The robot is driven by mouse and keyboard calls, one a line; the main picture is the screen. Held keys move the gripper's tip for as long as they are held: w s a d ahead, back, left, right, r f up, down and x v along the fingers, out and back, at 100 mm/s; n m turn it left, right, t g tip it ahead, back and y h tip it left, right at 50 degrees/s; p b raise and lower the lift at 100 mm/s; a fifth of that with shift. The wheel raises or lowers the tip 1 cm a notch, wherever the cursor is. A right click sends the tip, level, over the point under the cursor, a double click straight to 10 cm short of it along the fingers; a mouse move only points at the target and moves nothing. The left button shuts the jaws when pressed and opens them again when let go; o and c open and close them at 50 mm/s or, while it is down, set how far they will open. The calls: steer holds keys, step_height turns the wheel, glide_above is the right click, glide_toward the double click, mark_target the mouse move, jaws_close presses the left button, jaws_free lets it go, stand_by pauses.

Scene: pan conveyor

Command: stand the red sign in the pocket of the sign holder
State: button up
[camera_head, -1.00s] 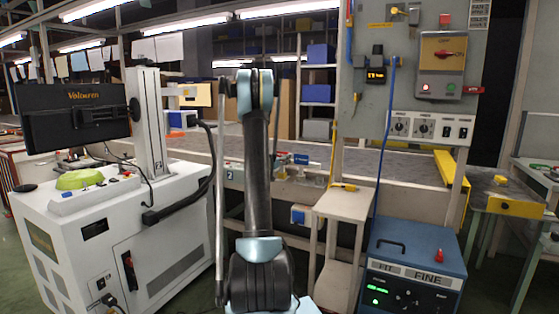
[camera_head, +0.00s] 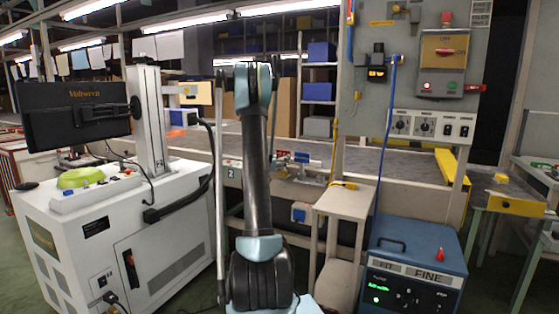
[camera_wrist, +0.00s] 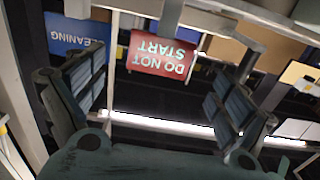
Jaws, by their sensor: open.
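The red sign (camera_wrist: 162,56), lettered DO NOT START, appears upside down in the wrist view, against a grey bar. My gripper (camera_wrist: 156,82) is open, with one finger on each side of the picture. The sign shows between and beyond the fingers, with nothing held. How far the sign is from the fingers I cannot tell. In the head view a small red patch (camera_head: 283,154) beside my arm may be this sign. My gripper is hidden behind my arm there. I cannot make out the sign holder's pocket for certain in either view.
A blue CLEANING sign (camera_wrist: 72,34) is left of the red one in the wrist view. In the head view, a conveyor (camera_head: 390,165) runs behind my arm. A grey control panel (camera_head: 415,80), a blue machine (camera_head: 415,262) and a white cabinet (camera_head: 110,240) flank it.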

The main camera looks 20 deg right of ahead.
steer(key=v, duration=0.7)
steer(key=shift+s+a, duration=0.2)
steer(key=shift+a, duration=0.05)
